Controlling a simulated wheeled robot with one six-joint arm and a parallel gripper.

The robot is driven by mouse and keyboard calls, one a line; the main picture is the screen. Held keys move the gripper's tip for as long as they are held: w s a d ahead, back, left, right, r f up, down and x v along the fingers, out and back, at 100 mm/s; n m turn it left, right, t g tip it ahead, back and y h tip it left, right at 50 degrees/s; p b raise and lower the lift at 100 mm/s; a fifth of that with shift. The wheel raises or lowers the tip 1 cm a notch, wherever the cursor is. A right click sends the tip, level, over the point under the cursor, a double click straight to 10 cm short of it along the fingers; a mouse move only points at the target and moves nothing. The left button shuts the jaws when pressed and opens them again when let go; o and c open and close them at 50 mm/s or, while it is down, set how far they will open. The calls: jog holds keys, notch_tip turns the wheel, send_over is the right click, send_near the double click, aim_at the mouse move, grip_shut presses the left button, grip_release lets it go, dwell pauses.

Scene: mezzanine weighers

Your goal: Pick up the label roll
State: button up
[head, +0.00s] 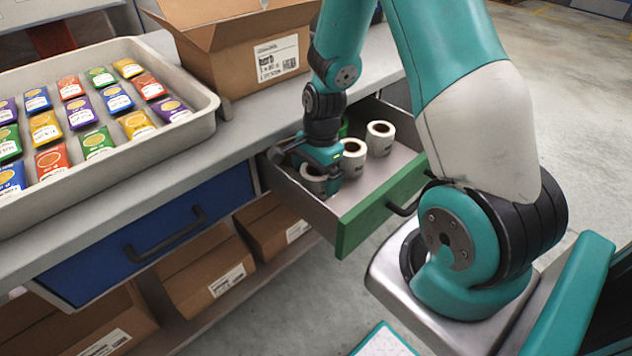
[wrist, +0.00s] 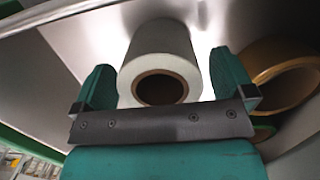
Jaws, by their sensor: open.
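Several white label rolls stand in an open drawer (head: 352,224) with a green front. One label roll (head: 313,186) is beneath my gripper (head: 318,168), which partly hides it. Two more label rolls, a middle one (head: 352,168) and a far one (head: 380,146), stand behind it to the right. In the wrist view a white label roll (wrist: 160,52), its brown core toward the camera, is between the two green fingers of my gripper (wrist: 165,82). The fingers are apart, one on each side of the roll. I cannot tell whether they touch it.
A tan ring-shaped roll (wrist: 262,68) lies right of the fingers, with something green under it. The drawer walls are close around my gripper. On the counter (head: 262,118) are a tray (head: 203,112) of colourful packets and an open cardboard box (head: 222,72). A closed blue drawer (head: 120,255) is left.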

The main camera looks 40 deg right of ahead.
jog(key=shift+f, duration=0.45)
jog(key=shift+c, duration=0.5)
jog(key=c, duration=0.9)
jog(key=shift+r, duration=0.15)
